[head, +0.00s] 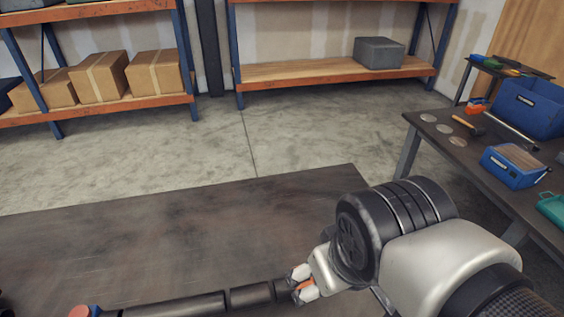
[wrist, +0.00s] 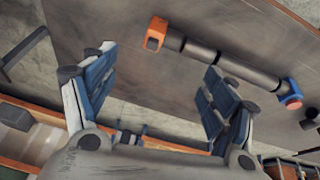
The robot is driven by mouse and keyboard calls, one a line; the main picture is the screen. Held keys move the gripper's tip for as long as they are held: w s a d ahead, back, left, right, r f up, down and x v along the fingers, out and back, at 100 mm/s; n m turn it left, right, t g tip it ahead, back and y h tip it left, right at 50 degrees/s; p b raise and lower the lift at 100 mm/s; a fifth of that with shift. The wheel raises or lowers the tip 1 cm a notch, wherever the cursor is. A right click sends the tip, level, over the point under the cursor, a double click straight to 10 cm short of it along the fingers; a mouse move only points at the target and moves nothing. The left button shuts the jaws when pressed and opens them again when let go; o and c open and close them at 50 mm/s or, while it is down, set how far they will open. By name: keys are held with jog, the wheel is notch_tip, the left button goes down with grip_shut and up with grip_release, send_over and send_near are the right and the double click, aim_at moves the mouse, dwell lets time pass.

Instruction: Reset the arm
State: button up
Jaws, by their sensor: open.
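My gripper (wrist: 158,62) is open in the wrist view, its two blue-padded fingers wide apart with nothing between the pads. In the head view my arm reaches in from the lower right, and its wrist hides most of the gripper. In the wrist view the pipe (wrist: 202,54) appears beyond the fingertips, with an orange fitting at one end and a blue fitting with a red cap at the other. Contact between fingers and pipe cannot be told.
A side bench (head: 415,120) at the right holds a blue bin (head: 530,106), a blue box (head: 513,167), a hammer (head: 467,125) and round discs. Shelves with cardboard boxes (head: 98,78) and a grey bin (head: 379,52) stand behind. The table's middle is bare.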

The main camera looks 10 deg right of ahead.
jog(key=shift+s+r+m+t, duration=0.3)
jog(key=shift+s+m, duration=0.35)
jog(key=shift+m, duration=0.15)
dwell(0.8)
